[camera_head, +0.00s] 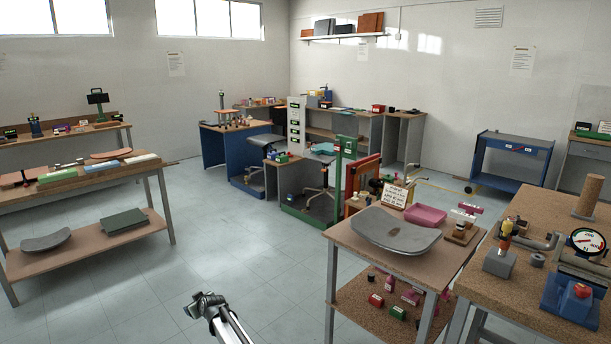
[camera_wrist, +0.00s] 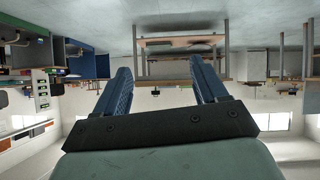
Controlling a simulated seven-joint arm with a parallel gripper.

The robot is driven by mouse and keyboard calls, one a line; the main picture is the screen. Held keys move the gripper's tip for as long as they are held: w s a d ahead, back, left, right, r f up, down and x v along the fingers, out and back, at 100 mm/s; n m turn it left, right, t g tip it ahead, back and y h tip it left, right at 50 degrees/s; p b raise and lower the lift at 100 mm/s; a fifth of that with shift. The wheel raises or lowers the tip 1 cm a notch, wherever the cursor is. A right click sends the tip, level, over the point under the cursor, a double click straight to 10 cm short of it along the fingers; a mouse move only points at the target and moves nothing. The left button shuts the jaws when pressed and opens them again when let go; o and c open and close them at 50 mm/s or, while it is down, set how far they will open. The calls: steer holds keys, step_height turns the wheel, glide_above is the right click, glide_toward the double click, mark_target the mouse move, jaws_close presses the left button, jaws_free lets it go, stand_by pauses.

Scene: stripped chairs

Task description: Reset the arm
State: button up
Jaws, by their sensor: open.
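My gripper shows large in the wrist view (camera_wrist: 160,82), its two blue fingers spread apart with nothing between them. That view is upside down, with the floor at the top. In the head view my arm (camera_head: 222,318) reaches in from the bottom edge, over bare floor, left of the nearest table. It touches nothing that I can see. The fingers are hard to make out in the head view.
A wooden table (camera_head: 345,240) with a grey curved seat shell (camera_head: 395,230) and a pink tray (camera_head: 425,214) stands at right. A two-level table (camera_head: 90,178) stands at left. The floor (camera_head: 210,230) between is clear.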

steer(key=s+a+f+g+y, duration=0.1)
steer(key=s+a+f, duration=0.35)
steer(key=s, duration=0.45)
steer(key=s+a+f, duration=0.3)
steer(key=s+a, duration=0.2)
steer(key=s, duration=0.4)
steer(key=s+a+f+g+y, duration=0.1)
steer(key=s+a+f, duration=0.3)
steer(key=s, duration=0.6)
steer(key=s+d+f+m+g+h, duration=0.15)
steer(key=d+f, duration=0.45)
steer(key=d, duration=0.8)
steer(key=s+d+f+m+g+h, duration=0.1)
steer(key=s+d+f+h, duration=0.15)
steer(key=d+f, duration=0.75)
steer(key=s+d+f+m+g+h, duration=0.1)
steer(key=d+f+m+g+h, duration=0.15)
steer(key=d, duration=1.55)
steer(key=s+d+f+m+g+h, duration=0.1)
steer(key=s+d+g, duration=0.1)
steer(key=s+d, duration=0.6)
steer(key=s+d+m+g+h, duration=0.1)
steer(key=s+d+g+h, duration=0.1)
steer(key=s+d, duration=0.6)
steer(key=s+d+r+m+g, duration=0.3)
steer(key=s+d+g, duration=0.1)
steer(key=s+d, duration=0.7)
steer(key=shift+s+d, duration=0.4)
steer(key=shift+s, duration=0.6)
